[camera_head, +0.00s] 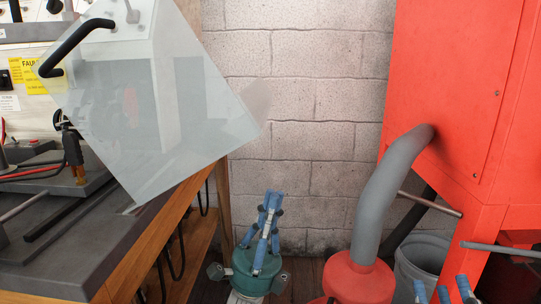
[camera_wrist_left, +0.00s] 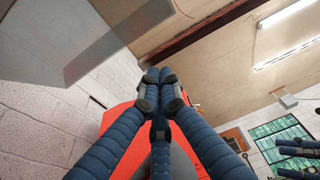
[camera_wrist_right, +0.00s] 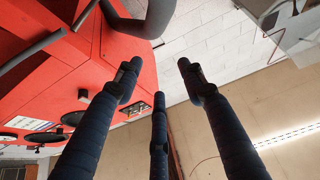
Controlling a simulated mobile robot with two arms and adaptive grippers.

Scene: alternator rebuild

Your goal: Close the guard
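The guard (camera_head: 165,130) is a clear, see-through panel with a bent black handle (camera_head: 75,42) at its upper left. It is raised and tilted above the bench on the left in the head view. A pale see-through panel, apparently the guard, shows at the top left of the left wrist view (camera_wrist_left: 75,40). My left gripper (camera_head: 273,200) is right of the bench, below and to the right of the guard, apart from it. Its fingers point up and their tips meet, with nothing seen between them. My right gripper (camera_wrist_right: 157,75) is open and empty; its fingertips show at the bottom right of the head view.
The bench (camera_head: 110,240) with a dark top holds tools on the left. A red machine (camera_head: 460,90) with a grey hose (camera_head: 385,190) stands on the right, a grey bucket (camera_head: 420,265) beside it. A block wall (camera_head: 300,100) closes the back.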

